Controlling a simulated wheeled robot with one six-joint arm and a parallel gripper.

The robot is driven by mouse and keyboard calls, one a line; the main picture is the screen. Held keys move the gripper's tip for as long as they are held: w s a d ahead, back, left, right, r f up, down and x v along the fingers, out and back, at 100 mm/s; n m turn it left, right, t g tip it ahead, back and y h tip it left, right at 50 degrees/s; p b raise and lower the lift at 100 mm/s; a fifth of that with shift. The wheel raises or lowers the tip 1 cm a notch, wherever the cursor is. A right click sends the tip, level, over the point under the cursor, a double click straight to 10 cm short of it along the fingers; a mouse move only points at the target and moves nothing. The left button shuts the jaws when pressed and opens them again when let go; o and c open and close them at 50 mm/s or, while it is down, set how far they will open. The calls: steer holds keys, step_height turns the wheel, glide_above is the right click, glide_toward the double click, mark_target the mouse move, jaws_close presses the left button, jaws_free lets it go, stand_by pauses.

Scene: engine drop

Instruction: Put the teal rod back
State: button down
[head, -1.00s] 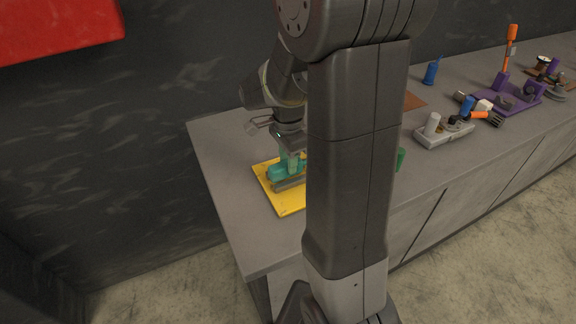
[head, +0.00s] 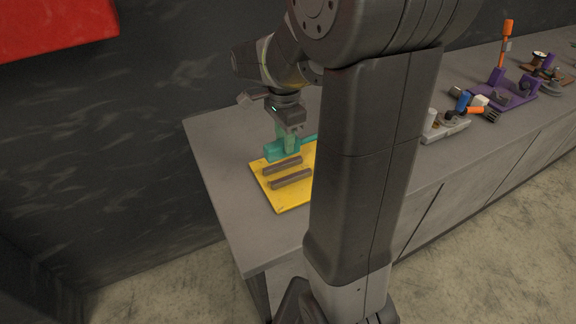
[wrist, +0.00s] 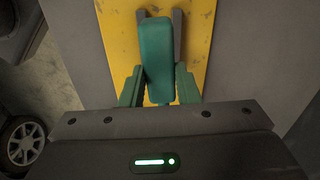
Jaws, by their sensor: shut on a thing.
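The teal rod (head: 283,150) has a thick block-like end and a thinner part reaching right behind my arm. My gripper (head: 289,144) is shut on it and holds it above the yellow board. In the wrist view the teal rod (wrist: 156,60) points up the picture between the two green fingers of my gripper (wrist: 158,90). The yellow board (head: 282,198) lies on the counter and carries two dark parallel rails (head: 290,179), which show bare in the head view. My arm hides the board's right part and the rod's far end.
The grey counter (head: 222,150) is clear left of the board. To the right stand a grey tray (head: 446,130) with small parts and a purple holder (head: 512,96) with an orange-handled tool (head: 506,40). A dark wall is behind.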

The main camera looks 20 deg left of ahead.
mark_target(283, 139)
step_height(283, 139, down, 8)
steer(key=shift+r+p, duration=0.2)
steer(key=shift+p, duration=0.1)
steer(key=c, duration=1.1)
jaws_free()
steer(key=shift+f, duration=0.1)
steer(key=shift+f+b, duration=0.25)
steer(key=shift+b, duration=0.15)
steer(key=r, duration=1.4)
steer(key=shift+w+a+r, duration=0.1)
steer(key=shift+w+a, duration=0.2)
steer(key=shift+a, duration=0.05)
